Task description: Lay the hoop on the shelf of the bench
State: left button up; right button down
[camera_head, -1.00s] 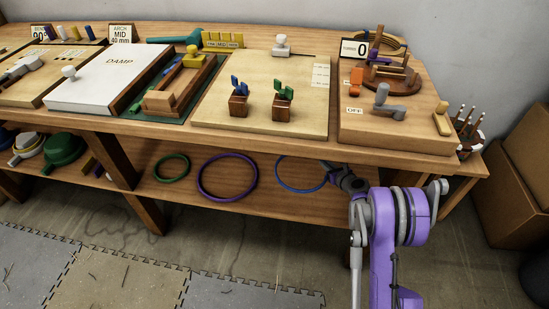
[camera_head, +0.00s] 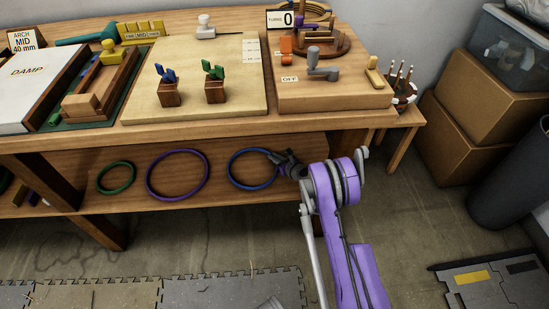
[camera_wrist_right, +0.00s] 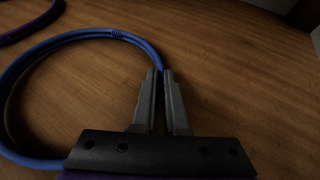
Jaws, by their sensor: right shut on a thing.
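The blue hoop (camera_head: 231,172) is over the lower shelf (camera_head: 320,150) of the bench, at the right end of a row of hoops. My right gripper (camera_head: 279,158) reaches in under the bench top and is shut on the hoop's right side. In the right wrist view the two fingers of the gripper (camera_wrist_right: 160,75) close around the rim of the blue hoop (camera_wrist_right: 40,45). The hoop lies flat on or just above the shelf boards (camera_wrist_right: 240,60); I cannot tell if it touches all round. My left gripper is not in view.
A purple hoop (camera_head: 150,189) and a green hoop (camera_head: 102,185) lie on the shelf to the left. The bench top (camera_head: 300,120) overhangs the shelf. Cardboard boxes (camera_head: 460,130) and a dark bin (camera_head: 515,185) stand to the right. Shelf right of the gripper looks bare.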

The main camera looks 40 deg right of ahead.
jog(key=shift+f, duration=0.15)
jog(key=c, duration=1)
grip_release()
jog(key=shift+o, duration=0.2)
